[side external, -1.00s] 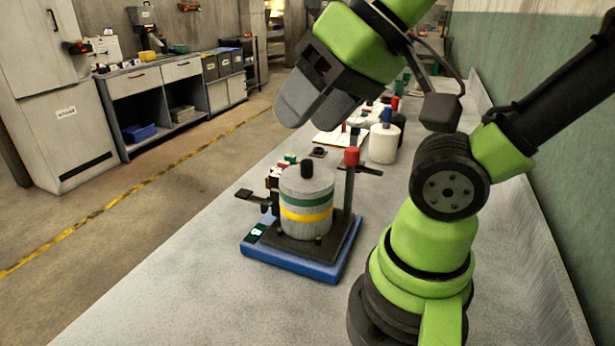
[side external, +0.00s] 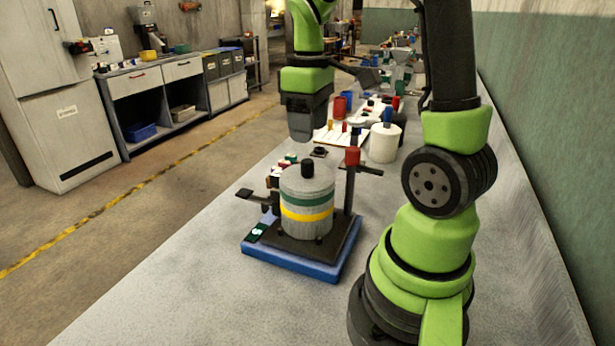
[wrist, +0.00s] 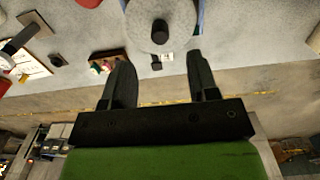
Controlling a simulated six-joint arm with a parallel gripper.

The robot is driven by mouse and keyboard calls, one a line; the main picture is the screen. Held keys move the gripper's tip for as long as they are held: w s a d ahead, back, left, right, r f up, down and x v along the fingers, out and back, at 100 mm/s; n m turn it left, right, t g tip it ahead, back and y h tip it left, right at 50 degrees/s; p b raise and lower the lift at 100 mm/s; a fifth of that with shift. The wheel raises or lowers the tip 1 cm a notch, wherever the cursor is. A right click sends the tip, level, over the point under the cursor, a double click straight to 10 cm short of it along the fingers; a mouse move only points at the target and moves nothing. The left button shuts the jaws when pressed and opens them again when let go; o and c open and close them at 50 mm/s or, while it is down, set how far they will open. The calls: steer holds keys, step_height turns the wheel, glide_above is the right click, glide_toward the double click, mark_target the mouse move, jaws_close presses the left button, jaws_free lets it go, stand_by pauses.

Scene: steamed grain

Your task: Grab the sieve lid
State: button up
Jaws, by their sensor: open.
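The sieve lid (side external: 307,182) is the grey round top with a black knob. It sits on the sieve stack (side external: 305,221), a grey cylinder with green and yellow bands. In the wrist view the lid (wrist: 142,28) is at the top centre, cut by the frame edge. My gripper (side external: 302,132) is above and beyond the stack in the side view, pointing down and apart from the lid. In the wrist view my gripper (wrist: 158,62) has its two fingers spread with nothing between them, and the knob lies beyond the fingertips.
A white container with a blue top (side external: 384,144) and several small items stand behind. The bench in front and to the left is clear.

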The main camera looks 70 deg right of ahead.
mark_target(307, 161)
step_height(307, 161, down, 8)
steer(key=shift+w+r, duration=0.1)
steer(key=shift+w, duration=0.05)
stand_by(0.3)
jaws_close()
